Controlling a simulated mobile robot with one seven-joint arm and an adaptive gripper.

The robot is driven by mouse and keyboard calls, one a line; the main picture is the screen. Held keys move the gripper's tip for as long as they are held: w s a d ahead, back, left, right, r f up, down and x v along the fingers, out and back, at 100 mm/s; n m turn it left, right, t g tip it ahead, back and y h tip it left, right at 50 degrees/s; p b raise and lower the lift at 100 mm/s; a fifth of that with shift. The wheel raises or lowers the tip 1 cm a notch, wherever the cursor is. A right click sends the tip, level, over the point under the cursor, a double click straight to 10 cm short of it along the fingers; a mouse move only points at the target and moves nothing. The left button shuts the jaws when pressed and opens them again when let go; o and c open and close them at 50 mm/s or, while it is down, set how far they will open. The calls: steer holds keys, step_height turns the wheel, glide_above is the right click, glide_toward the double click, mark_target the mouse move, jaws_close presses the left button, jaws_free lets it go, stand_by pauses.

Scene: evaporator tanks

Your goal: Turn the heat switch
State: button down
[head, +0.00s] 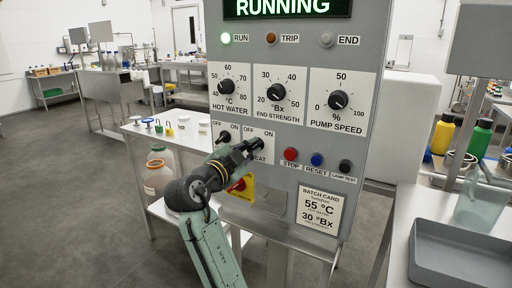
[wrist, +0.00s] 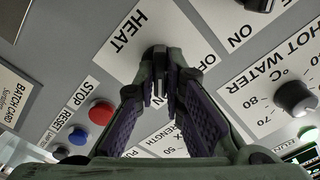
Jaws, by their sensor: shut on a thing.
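The grey control panel (head: 340,160) fills the middle of the head view. The heat switch's white plate (head: 262,135) has OFF at left and ON at right, with its HEAT label partly hidden by my gripper. My gripper (head: 252,149) is at this plate. In the wrist view its two fingers are closed around the black heat switch (wrist: 158,60), just beside the HEAT label (wrist: 128,32). The fingers hide much of the switch, so its exact angle is hard to tell.
Another black OFF/ON switch (head: 223,138) sits just left. A red knob (head: 237,184) on a yellow plate is below. Red STOP (head: 290,154), blue RESET (head: 316,159) and black LAMP TEST (head: 345,166) buttons lie right. Three dials, including HOT WATER (head: 226,87), are above.

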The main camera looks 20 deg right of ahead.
steer(key=shift+n+p, duration=0.3)
steer(key=shift+n, duration=0.7)
steer(key=shift+n+p, duration=0.4)
steer(key=shift+n, duration=0.7)
steer(key=shift+n+p, duration=0.3)
steer(key=shift+n, duration=0.7)
